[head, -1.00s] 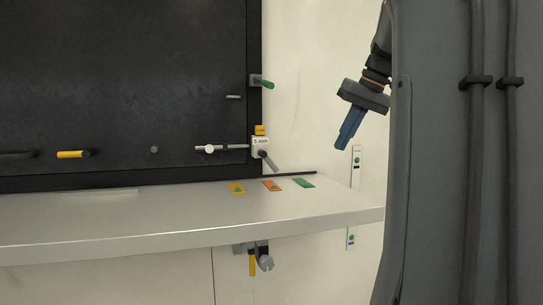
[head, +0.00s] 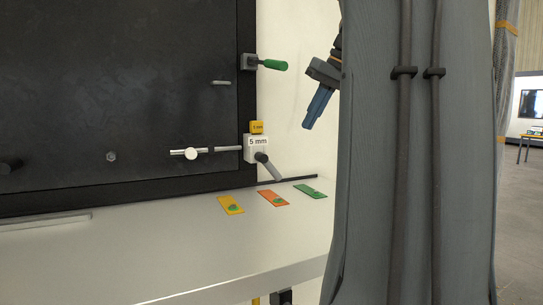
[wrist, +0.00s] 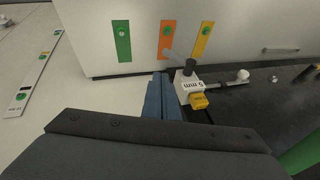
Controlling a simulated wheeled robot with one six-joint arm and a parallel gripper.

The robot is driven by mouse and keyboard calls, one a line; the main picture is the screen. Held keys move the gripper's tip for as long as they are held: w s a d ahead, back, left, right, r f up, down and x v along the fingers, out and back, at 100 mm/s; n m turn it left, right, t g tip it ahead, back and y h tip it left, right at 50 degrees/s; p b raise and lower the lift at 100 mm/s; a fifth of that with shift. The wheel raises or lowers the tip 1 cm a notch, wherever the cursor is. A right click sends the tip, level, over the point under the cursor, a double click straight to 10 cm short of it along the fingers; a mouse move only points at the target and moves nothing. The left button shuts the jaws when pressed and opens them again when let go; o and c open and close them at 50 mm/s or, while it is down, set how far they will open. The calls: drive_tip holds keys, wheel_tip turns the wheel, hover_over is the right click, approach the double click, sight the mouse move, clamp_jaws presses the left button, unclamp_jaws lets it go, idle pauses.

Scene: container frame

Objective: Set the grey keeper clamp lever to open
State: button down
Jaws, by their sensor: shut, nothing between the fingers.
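In the wrist view the lever (wrist: 177,59) and the block (wrist: 188,88) are just right of the fingertips. My gripper (head: 309,124) is shut and empty, with blue fingers pointing down, up and to the right of the lever in the head view. The fingers also show in the wrist view (wrist: 158,78), apart from the lever as far as I can tell.
A green lever (head: 271,65) is on the panel edge above. A grey rod with a white knob (head: 192,153) runs left of the block. A light shelf (head: 190,250) lies below, bearing yellow (head: 231,205), orange (head: 273,198) and green (head: 311,192) tags.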

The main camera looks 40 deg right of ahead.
drive_tip(key=p, duration=0.3)
approach(270, 168)
wheel_tip(270, 168, down, 6)
drive_tip(key=w+d, duration=0.2)
drive_tip(key=w, duration=0.1)
